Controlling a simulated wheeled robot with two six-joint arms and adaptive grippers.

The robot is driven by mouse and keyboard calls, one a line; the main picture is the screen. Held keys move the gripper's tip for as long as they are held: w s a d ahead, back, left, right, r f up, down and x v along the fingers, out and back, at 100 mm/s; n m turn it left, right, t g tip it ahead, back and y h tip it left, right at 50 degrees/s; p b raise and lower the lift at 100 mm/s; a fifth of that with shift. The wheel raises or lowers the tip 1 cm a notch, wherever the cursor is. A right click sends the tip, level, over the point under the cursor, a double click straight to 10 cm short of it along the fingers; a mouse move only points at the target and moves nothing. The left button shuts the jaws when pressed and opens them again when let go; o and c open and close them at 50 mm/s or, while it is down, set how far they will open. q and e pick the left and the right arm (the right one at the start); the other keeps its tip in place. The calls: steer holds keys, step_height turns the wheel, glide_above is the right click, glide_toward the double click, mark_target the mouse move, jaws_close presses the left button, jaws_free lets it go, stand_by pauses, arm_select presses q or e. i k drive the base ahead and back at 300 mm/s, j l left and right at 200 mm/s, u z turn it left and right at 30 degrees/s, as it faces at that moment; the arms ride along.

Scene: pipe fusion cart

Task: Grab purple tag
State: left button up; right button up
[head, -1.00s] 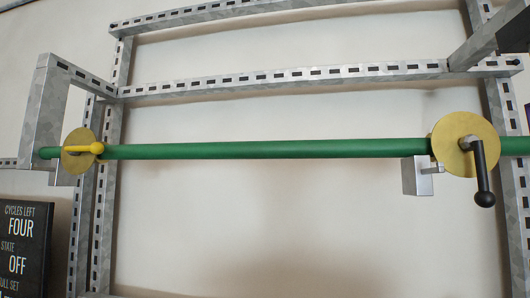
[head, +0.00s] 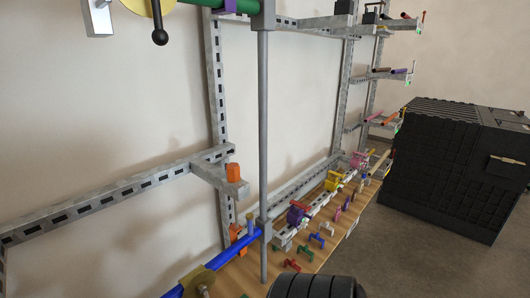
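Several purple pieces show, and I cannot tell which one is the tag. A purple band (head: 230,6) sits around the green pipe (head: 205,3) at the top edge. A chunky purple piece (head: 296,215) stands on the rail above the wooden board, left of a yellow piece (head: 333,181). Neither gripper can be made out in the head view. A black ribbed rounded shape at the bottom edge may be part of my arm.
The wooden board (head: 325,238) carries small green, red, blue and pink fittings. A vertical grey post (head: 263,130) stands in front of the metal frame. A blue pipe (head: 215,262) runs at lower left. A large black case (head: 450,165) stands on the right; floor before it is clear.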

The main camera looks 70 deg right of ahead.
mark_target(346, 204)
steer(key=z, duration=3.05)
steer(key=u, duration=0.55)
steer(key=i+l+u, duration=0.4)
steer(key=l, duration=0.2)
steer(key=l+u, duration=0.2)
steer(key=l, duration=0.15)
steer(key=i+l+u, duration=0.2)
steer(key=l, duration=0.15)
steer(key=l+u, duration=0.2)
steer(key=l, duration=0.15)
steer(key=i, duration=0.05)
